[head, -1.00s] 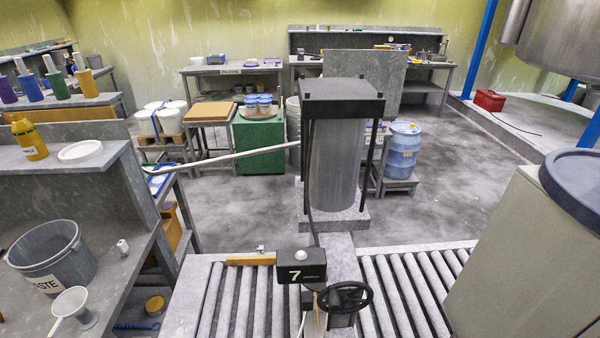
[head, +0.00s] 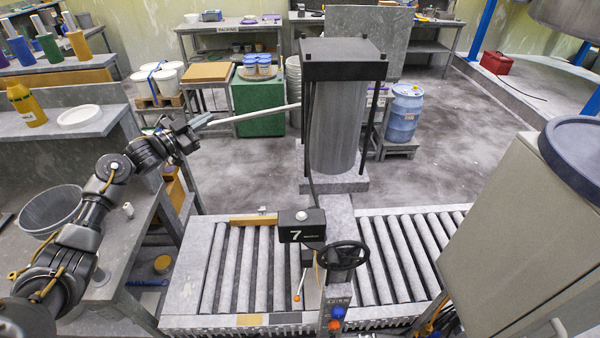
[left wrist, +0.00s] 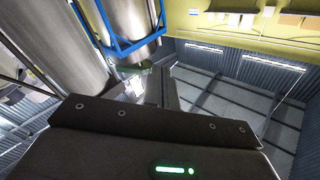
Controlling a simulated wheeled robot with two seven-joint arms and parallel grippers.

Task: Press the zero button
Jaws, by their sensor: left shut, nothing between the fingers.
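A black counter box (head: 301,226) showing a white 7 stands at the front of the press, by the roller conveyor. A round white button (head: 302,215) sits on its top; no zero mark is readable on it. My left gripper (head: 205,121) is shut and empty, raised up and left of the box, well apart from it. In the left wrist view its shut fingers (left wrist: 160,88) point toward the ceiling and large metal tanks. My right gripper is not in view.
A black handwheel (head: 342,255) stands just right of the box, above a panel with a blue button (head: 338,312) and an orange one (head: 334,325). A long pale lever (head: 255,114) runs from the press leftward past my gripper. A grey cabinet (head: 500,225) stands at right.

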